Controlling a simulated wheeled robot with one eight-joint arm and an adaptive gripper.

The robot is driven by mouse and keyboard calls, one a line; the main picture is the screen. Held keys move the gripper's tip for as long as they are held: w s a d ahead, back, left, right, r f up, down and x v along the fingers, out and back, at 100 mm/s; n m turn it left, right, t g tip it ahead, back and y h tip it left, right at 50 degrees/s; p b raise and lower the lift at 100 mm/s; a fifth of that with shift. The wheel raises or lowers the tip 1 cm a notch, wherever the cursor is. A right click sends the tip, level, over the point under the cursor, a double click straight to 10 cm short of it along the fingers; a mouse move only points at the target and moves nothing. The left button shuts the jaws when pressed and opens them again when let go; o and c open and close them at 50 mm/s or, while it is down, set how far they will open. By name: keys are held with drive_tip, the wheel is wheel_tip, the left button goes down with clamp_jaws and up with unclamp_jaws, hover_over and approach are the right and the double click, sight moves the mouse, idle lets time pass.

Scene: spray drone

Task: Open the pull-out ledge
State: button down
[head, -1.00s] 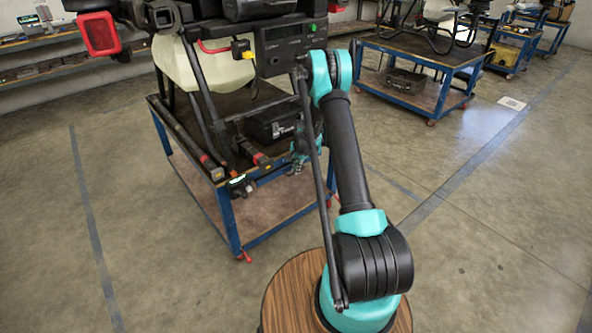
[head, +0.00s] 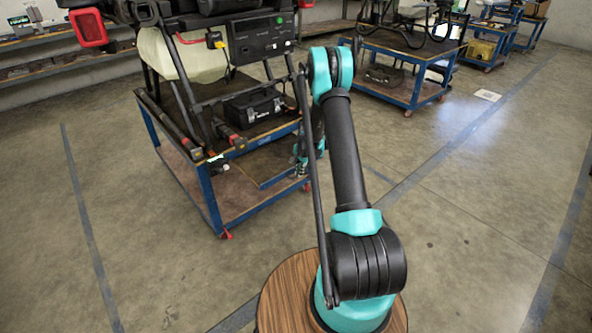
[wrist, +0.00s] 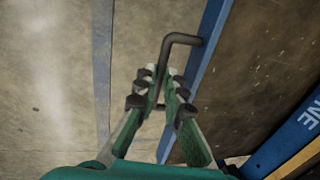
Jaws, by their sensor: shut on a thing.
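The pull-out ledge (head: 262,168) shows in the head view as a brown panel. It sticks out from the blue-framed cart (head: 207,197) below the dark top. In the wrist view a blue bar (wrist: 207,68) runs along the ledge's front, with a dark bent handle (wrist: 181,38) on it. My gripper (wrist: 160,92) is shut on this handle, with a finger on each side of the bar. In the head view my gripper (head: 300,160) is at the cart's right side, partly hidden behind my arm.
A spray drone (head: 185,60) and a black case (head: 254,106) stand on the cart top. A second blue cart (head: 412,88) stands behind at the right. The floor (head: 460,230) to the right and in front is clear.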

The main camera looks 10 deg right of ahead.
drive_tip(key=shift+s+d, duration=0.2)
drive_tip(key=shift+s, duration=0.15)
drive_tip(key=c, duration=1.6)
unclamp_jaws()
wheel_tip(320, 180, up, 12)
drive_tip(key=s+d, duration=0.1)
drive_tip(key=s, duration=0.1)
drive_tip(key=shift+f, duration=0.1)
